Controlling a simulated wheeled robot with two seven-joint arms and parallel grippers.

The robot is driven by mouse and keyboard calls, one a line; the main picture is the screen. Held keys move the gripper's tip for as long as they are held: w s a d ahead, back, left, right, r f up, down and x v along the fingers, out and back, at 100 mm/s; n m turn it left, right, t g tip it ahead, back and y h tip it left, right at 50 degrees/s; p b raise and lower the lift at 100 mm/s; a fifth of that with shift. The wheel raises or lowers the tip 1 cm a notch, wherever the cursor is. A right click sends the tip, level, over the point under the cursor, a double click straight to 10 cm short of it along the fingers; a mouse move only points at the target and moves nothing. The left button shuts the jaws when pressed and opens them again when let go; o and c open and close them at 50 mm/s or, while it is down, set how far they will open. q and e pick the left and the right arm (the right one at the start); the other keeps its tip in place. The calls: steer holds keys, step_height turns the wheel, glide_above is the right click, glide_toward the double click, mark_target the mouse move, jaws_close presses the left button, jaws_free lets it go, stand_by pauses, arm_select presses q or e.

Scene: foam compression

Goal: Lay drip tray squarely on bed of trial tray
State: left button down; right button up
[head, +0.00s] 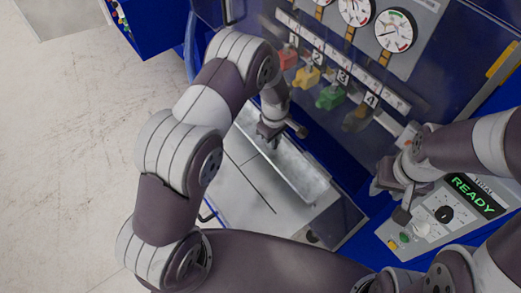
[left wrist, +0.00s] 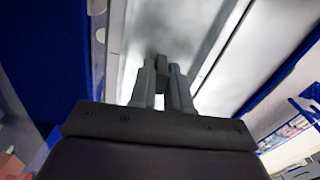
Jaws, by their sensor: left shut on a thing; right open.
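The drip tray (head: 305,178) is a long, shallow, silvery metal tray, slanting across the machine's front in the head view. It also fills the upper middle of the left wrist view (left wrist: 215,45). My left gripper (head: 270,134) is at its upper end. In the left wrist view the fingers (left wrist: 172,75) are closed around a small dark grip on the drip tray. The trial tray bed (head: 240,185) is a pale flat surface with a dark line, left of and partly under the drip tray. I cannot tell whether they touch. My right gripper (head: 390,192) is open beside the control panel.
A grey control panel (head: 445,218) with a green READY display and a dial is at the right. Coloured numbered valves (head: 330,97) and round gauges (head: 394,30) are on the machine above the drip tray. A blue bin (head: 155,25) stands at upper left. Pale floor (head: 70,140) lies clear at left.

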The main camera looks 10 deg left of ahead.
mark_target(261, 140)
arm_select(q)
steer(key=a+f, duration=0.1)
steer(key=w+a+f+b, duration=0.1)
steer(key=a, duration=0.1)
steer(key=w+a+f, duration=0.1)
steer(key=shift+w+a+f, duration=0.1)
steer(key=shift+a+f, duration=0.05)
steer(key=shift+f, duration=0.1)
steer(key=f+b, duration=0.3)
steer(key=shift+s+f, duration=0.3)
steer(key=shift+f, duration=0.05)
steer(key=shift+r, duration=0.1)
steer(key=shift+w, duration=0.15)
steer(key=c, duration=1.5)
jaws_free()
steer(key=shift+f, duration=0.2)
steer(key=o, duration=0.4)
steer(key=shift+r, duration=0.1)
arm_select(e)
steer(key=f, duration=0.5)
steer(key=shift+w, duration=0.35)
